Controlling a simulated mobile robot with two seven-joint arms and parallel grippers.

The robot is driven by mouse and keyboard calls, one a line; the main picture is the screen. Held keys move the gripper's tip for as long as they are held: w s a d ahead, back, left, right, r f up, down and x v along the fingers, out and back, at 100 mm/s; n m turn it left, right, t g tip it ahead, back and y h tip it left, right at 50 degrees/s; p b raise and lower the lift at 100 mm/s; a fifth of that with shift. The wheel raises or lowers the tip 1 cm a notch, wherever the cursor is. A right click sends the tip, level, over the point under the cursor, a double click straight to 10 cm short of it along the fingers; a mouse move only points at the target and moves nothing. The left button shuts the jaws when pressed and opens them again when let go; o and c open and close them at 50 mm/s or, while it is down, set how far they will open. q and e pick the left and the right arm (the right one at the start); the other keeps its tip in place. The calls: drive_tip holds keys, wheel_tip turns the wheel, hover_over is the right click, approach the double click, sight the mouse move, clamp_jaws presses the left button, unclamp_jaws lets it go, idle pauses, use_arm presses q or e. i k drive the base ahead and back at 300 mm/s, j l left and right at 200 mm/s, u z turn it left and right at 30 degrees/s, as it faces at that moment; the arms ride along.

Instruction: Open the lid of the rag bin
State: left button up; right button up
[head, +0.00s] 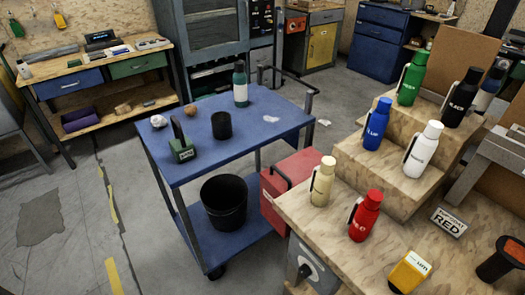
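No bin in the head view is clearly labelled as a rag bin. A red box (292,187) with a dark handle stands between the blue cart and the wooden bench. Its top looks closed, and its right and lower parts are partly hidden by the bench. A black bucket (224,206) stands on the cart's lower shelf, and its top looks open. Neither of my grippers is in view.
The blue cart (275,133) carries a dark green bottle (240,85), a black cup (221,126) and a green block-like item (182,150). The wooden bench (320,235) holds several bottles, including a red one (364,217). Floor at left is mostly clear.

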sight(287, 174)
drive_tip(key=i+j+z, duration=0.15)
drive_tip(key=z, duration=0.2)
drive_tip(key=i+j+z, duration=0.1)
drive_tip(key=j+z, duration=0.25)
drive_tip(key=i+j+z, duration=0.15)
drive_tip(key=z, duration=0.2)
